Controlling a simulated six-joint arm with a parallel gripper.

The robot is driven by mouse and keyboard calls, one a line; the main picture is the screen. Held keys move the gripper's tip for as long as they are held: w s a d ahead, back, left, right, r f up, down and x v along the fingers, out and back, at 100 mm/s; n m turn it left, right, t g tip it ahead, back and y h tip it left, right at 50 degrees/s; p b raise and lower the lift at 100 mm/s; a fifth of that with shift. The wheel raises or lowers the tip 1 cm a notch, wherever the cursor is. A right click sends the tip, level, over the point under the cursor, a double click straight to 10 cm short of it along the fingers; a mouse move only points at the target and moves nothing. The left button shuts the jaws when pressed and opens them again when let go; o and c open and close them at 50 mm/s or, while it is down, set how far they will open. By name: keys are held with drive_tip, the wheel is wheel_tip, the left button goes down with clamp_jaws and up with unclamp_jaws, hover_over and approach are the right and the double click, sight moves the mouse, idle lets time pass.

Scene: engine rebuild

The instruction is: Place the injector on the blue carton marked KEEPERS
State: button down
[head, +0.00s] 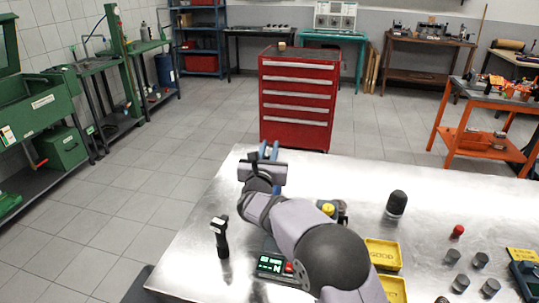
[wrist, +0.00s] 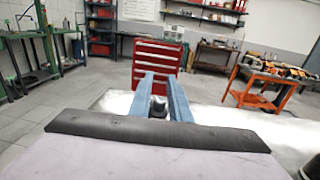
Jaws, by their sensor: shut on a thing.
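My gripper (head: 268,150) is at the far left part of the metal bench, seen from behind in the head view. In the wrist view its two blue fingers (wrist: 166,100) are closed about a small dark round part (wrist: 158,106), seen end-on, which I take to be the injector. The head view does not show this part clearly, since the wrist is in front of it. I cannot make out a blue carton marked KEEPERS in either view; my arm covers much of the bench.
Yellow trays (head: 383,254), one marked GOOD, lie right of my arm. A black-topped cylinder (head: 396,205), a red-capped part (head: 457,232) and several grey cylinders stand further right. A black upright tool (head: 221,238) and a green-lit display (head: 270,265) are at left. A red tool cabinet (head: 297,100) stands beyond.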

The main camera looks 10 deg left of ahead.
wheel_tip(320, 180, down, 2)
drive_tip(key=shift+f, duration=0.2)
drive_tip(key=shift+f, duration=0.25)
drive_tip(key=c, duration=1.6)
unclamp_jaws()
drive_tip(key=shift+c, duration=0.2)
drive_tip(key=shift+r, duration=0.1)
drive_tip(key=shift+r, duration=0.1)
drive_tip(key=shift+r+p, duration=0.15)
drive_tip(key=shift+p, duration=0.2)
drive_tip(key=s+d+b, duration=0.1)
drive_tip(key=s+b, duration=0.3)
drive_tip(key=s, duration=0.8)
